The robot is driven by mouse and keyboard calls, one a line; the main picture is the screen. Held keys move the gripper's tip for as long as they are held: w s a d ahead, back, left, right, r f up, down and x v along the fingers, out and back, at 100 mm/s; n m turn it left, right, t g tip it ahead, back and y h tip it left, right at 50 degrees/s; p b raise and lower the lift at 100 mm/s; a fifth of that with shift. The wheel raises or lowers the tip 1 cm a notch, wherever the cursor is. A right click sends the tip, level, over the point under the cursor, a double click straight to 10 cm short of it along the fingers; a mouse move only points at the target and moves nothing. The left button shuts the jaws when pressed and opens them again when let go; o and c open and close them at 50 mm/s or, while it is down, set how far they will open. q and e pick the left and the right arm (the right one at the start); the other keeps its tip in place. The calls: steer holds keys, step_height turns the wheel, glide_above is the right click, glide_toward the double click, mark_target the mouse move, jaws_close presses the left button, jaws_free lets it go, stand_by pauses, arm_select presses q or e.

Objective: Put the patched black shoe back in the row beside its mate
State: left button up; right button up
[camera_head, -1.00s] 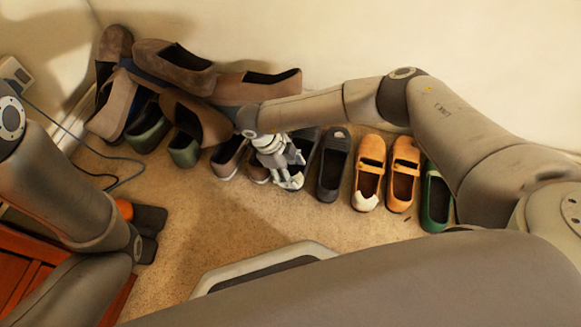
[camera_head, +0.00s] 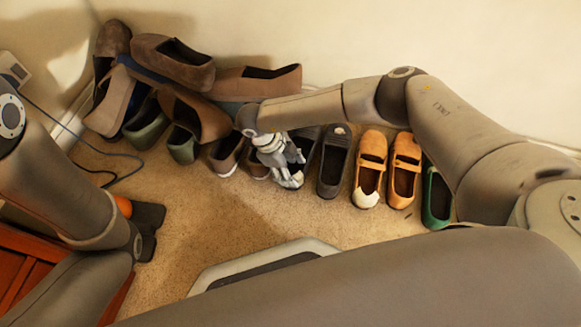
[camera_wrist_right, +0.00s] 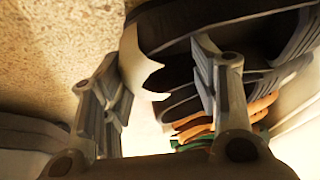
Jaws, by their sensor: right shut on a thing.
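The patched black shoe (camera_wrist_right: 183,28) is dark with a pale, jagged-edged patch at one end. It sits between the fingers of my right gripper (camera_wrist_right: 160,92) in the wrist view. In the head view the right gripper (camera_head: 280,158) is shut on this shoe at the row, and hand and fingers hide much of it; its dark upper part (camera_head: 304,139) shows behind them. A similar dark shoe (camera_head: 334,165), seemingly its mate, stands just to the right, close beside it. Whether the held shoe touches the floor I cannot tell.
Right of the dark shoe stand orange shoes (camera_head: 403,172), one with a pale toe (camera_head: 366,198), and a green shoe (camera_head: 437,203). Brown shoes (camera_head: 226,150) stand to the left, below a heap of shoes (camera_head: 172,60) against the wall.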

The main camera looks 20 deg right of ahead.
steer(key=shift+f, duration=0.2)
steer(key=o, duration=1.3)
steer(key=v, duration=1.2)
